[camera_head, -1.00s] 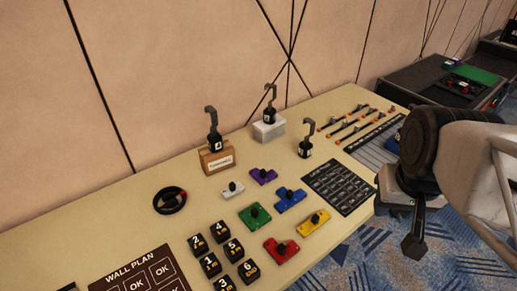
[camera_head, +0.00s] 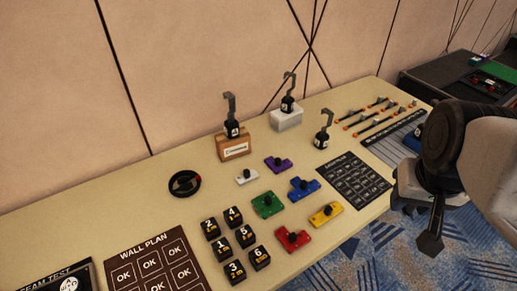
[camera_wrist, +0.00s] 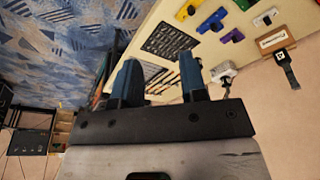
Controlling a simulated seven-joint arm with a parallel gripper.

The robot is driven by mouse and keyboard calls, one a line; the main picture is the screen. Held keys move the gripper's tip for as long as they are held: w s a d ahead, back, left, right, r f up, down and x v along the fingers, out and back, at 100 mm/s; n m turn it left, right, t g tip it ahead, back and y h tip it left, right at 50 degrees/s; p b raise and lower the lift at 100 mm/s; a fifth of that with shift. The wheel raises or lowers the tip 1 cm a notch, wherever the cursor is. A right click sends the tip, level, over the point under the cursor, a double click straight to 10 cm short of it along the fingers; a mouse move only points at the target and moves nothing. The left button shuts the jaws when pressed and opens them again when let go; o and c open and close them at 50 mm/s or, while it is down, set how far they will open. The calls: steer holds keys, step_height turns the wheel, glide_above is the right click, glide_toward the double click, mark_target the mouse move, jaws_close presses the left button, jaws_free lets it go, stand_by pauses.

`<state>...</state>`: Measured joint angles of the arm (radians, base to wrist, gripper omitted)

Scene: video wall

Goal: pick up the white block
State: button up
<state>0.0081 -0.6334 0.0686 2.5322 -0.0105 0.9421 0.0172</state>
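A small white block (camera_head: 247,177) with a black knob lies on the table, left of the purple block. In the wrist view what looks like this white block (camera_wrist: 266,19) is small near the upper right. A larger white box (camera_head: 287,120) stands farther back with a black hooked weight on it; it also shows in the wrist view (camera_wrist: 222,73). My gripper (camera_wrist: 159,62) has its two blue fingers apart with nothing visible between them. It is well away from both white things. In the head view my arm is at the right, and the fingers cannot be made out.
Purple (camera_head: 277,164), green (camera_head: 267,205), blue (camera_head: 303,188), red (camera_head: 292,239) and yellow (camera_head: 326,214) blocks lie close by. A wooden block (camera_head: 233,148) with a hooked weight stands behind. Black number cubes (camera_head: 221,248) are in front. A black ring (camera_head: 184,183) lies left.

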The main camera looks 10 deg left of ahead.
steer(key=shift+o, duration=1.1)
steer(key=shift+w, duration=0.1)
